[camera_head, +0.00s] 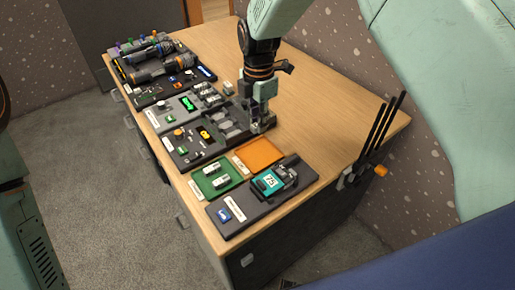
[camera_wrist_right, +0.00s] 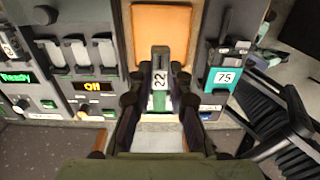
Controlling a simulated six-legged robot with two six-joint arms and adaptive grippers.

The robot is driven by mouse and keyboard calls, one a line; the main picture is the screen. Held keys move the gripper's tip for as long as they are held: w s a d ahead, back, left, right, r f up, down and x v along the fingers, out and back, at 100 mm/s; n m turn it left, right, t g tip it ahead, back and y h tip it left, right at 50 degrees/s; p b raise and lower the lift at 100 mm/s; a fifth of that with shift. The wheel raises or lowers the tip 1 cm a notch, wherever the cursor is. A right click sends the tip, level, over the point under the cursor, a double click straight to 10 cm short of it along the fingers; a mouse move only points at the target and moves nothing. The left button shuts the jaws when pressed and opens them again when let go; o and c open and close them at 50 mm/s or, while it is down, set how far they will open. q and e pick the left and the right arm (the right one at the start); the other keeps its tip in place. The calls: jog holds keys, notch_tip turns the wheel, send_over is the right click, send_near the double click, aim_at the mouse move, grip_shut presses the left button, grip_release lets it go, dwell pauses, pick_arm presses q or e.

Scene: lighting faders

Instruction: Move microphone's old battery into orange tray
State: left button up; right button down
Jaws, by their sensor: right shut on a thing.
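My right gripper (camera_head: 257,124) points down above the desk, beyond the tray area in the head view. In the right wrist view the gripper (camera_wrist_right: 160,103) is shut on a narrow grey piece (camera_wrist_right: 160,62) with a white "22" label. I cannot tell for sure that this is the microphone's old battery. The orange tray (camera_head: 259,153) looks empty in the head view; the wrist view shows it (camera_wrist_right: 161,30) just past the held piece. The green tray (camera_head: 202,184) holds two pale cylinders (camera_head: 217,169). My left gripper is out of view.
A dark panel (camera_head: 260,210) with a teal "75" unit (camera_head: 268,182) stands beside the trays. Other control panels (camera_head: 155,118) and dark cylinders with blue and orange rings (camera_head: 160,66) line the desk. The far desk top (camera_head: 310,95) is clear.

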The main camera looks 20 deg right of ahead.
jog(key=shift+w+f, duration=0.1)
jog(key=shift+f, duration=0.05)
send_over(258, 155)
notch_tip(258, 155, down, 6)
jog(key=shift+r+b, duration=0.25)
jog(key=shift+b, duration=0.2)
jog(key=shift+w+f, duration=0.1)
jog(key=shift+f, duration=0.3)
jog(key=shift+s+f+b, duration=0.15)
jog(key=shift+f, duration=0.6)
jog(key=shift+s+f+b, duration=0.1)
jog(key=shift+f+b, duration=0.05)
jog(key=shift+f, duration=0.55)
jog(key=shift+w+f, duration=0.25)
jog(key=c, duration=1.6)
grip_release()
jog(key=o, duration=0.3)
jog(key=shift+s+r, duration=0.2)
jog(key=shift+o, duration=0.2)
jog(key=shift+w+f, duration=0.1)
